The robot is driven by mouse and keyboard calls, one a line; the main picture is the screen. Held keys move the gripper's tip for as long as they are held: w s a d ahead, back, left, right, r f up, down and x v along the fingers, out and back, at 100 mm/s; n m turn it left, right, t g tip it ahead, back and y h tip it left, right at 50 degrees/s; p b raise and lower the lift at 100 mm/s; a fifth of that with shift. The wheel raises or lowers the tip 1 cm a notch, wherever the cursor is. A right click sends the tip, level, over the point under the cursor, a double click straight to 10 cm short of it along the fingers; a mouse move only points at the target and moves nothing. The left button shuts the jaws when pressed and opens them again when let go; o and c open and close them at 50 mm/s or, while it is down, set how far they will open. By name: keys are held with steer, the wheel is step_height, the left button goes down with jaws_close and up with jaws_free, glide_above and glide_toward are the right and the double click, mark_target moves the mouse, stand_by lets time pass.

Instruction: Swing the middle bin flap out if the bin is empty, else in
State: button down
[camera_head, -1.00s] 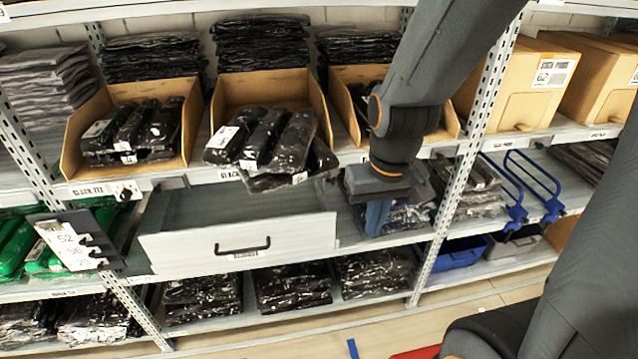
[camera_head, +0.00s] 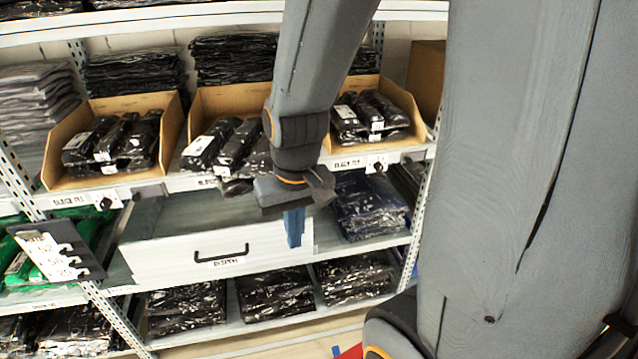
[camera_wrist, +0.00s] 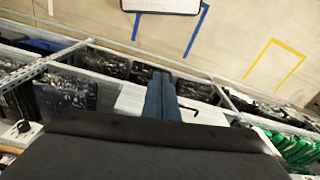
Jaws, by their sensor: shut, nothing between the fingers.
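The middle bin (camera_head: 206,105) is an open-topped cardboard box on the upper shelf. It holds several black bagged garments (camera_head: 212,145), some lying over its front edge, so it is not empty. My arm hides its right part. I cannot make out a flap on it; the shelf edge below is partly covered. My gripper (camera_head: 294,230) is shut and empty, its blue fingers pointing down in front of the shelf, below the bin's right side and by the drawer's right end. In the wrist view, the blue fingers (camera_wrist: 161,98) are together over the pale drawer (camera_wrist: 132,98).
Cardboard bins with black bags stand left (camera_head: 60,160) and right (camera_head: 405,105). Small tags with black knobs (camera_head: 105,203) sit on the shelf edge below them. A white drawer (camera_head: 150,257) protrudes beneath. A hanging size sign (camera_head: 55,255) is at left. Open floor (camera_wrist: 245,45) lies in front.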

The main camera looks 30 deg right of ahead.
steer(key=w+d+r+m+t+y+b, duration=0.2)
steer(key=w+d+m+y, duration=0.1)
steer(key=d+m, duration=0.8)
steer(key=w+d+r+m+t+y+b, duration=0.2)
steer(key=w+d+m+t+y, duration=0.1)
steer(key=d+m, duration=0.9)
steer(key=w+m, duration=0.1)
steer(key=m, duration=0.1)
steer(key=shift+w+r+m+y, duration=0.2)
steer(key=shift+r+m+y, duration=0.1)
steer(key=w+a+r+p+x, duration=0.1)
steer(key=r+p+x, duration=0.1)
steer(key=x, duration=1)
steer(key=shift+w+a, duration=0.45)
steer(key=shift+f, duration=0.15)
